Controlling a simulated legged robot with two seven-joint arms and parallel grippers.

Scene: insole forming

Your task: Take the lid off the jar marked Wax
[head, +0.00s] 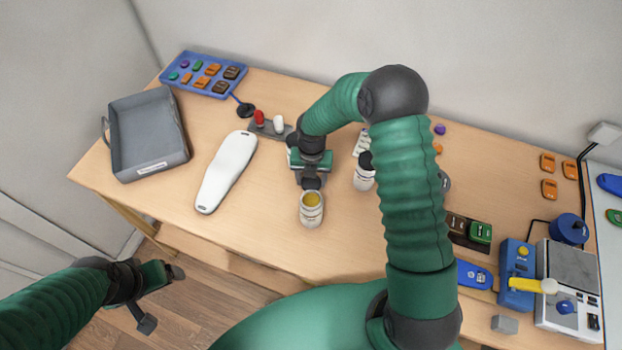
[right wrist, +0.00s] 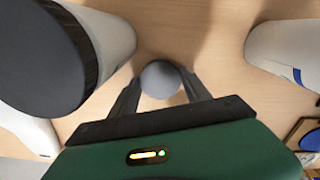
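A white jar (head: 311,215) stands upright near the table's front edge. Its top is open and shows a yellow filling; its label is too small to read. My right gripper (head: 312,183) is low over the table just behind this jar. In the right wrist view its fingers (right wrist: 161,84) close around a small grey round piece (right wrist: 160,79), which looks like a lid or its knob. Another white jar (head: 363,180) with a dark top stands to the right. My left gripper (head: 160,297) is open and empty, away from the table at lower left.
A white insole form (head: 226,172) and a grey bin (head: 148,147) lie to the left. A small stand (head: 270,129) with a red and a white piece is behind. Blue and white devices (head: 516,273) fill the right end. The table between insole and open jar is clear.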

